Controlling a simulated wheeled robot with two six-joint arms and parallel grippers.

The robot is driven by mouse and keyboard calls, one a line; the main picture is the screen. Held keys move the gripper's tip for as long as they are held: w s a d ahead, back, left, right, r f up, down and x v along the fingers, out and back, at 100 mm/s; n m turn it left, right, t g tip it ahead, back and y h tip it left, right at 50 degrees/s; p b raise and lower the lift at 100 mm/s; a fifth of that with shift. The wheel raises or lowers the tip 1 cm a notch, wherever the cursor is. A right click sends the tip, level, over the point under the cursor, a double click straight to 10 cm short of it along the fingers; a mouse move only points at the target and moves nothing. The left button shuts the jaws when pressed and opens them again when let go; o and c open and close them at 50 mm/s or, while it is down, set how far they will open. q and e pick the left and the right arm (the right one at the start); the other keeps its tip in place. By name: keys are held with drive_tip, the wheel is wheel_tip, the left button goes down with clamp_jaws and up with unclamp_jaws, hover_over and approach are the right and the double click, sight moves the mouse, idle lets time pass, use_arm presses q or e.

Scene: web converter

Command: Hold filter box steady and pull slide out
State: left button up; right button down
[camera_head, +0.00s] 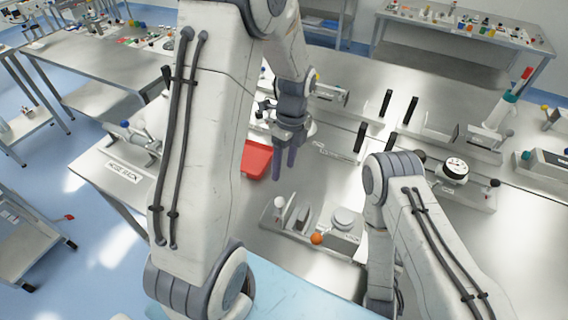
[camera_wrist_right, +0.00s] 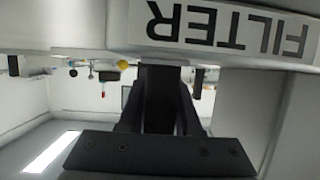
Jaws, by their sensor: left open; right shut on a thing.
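A pale box with a dark-lettered FILTER label (camera_wrist_right: 232,28) fills the top of the right wrist view, with its label upside down. Below the label, my right gripper (camera_wrist_right: 160,105) is shut on a dark handle-like part of the slide (camera_wrist_right: 163,78) at the box's edge. How far the slide is out cannot be told. In the head view the right gripper is hidden or out of frame. My left gripper (camera_head: 284,160) points down, open and empty, above the steel table beside a red tray. I cannot clearly pick out the filter box in the head view.
The red tray (camera_head: 257,158) lies on the steel table (camera_head: 310,190). A fixture with an orange knob (camera_head: 317,239) stands nearer. Black upright handles (camera_head: 361,137) and a dial gauge (camera_head: 455,167) stand to the right.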

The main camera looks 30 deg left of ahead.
drive_tip(key=shift+s+d+p, duration=0.15)
drive_tip(key=shift+d+p, duration=0.1)
drive_tip(key=shift+p, duration=0.05)
idle(0.7)
drive_tip(key=c, duration=0.5)
unclamp_jaws()
drive_tip(key=shift+a, duration=0.1)
drive_tip(key=shift+r, duration=0.1)
drive_tip(key=v, duration=0.6)
drive_tip(key=shift+a, duration=0.1)
drive_tip(key=shift+s+r, duration=0.3)
drive_tip(key=shift+s, duration=0.3)
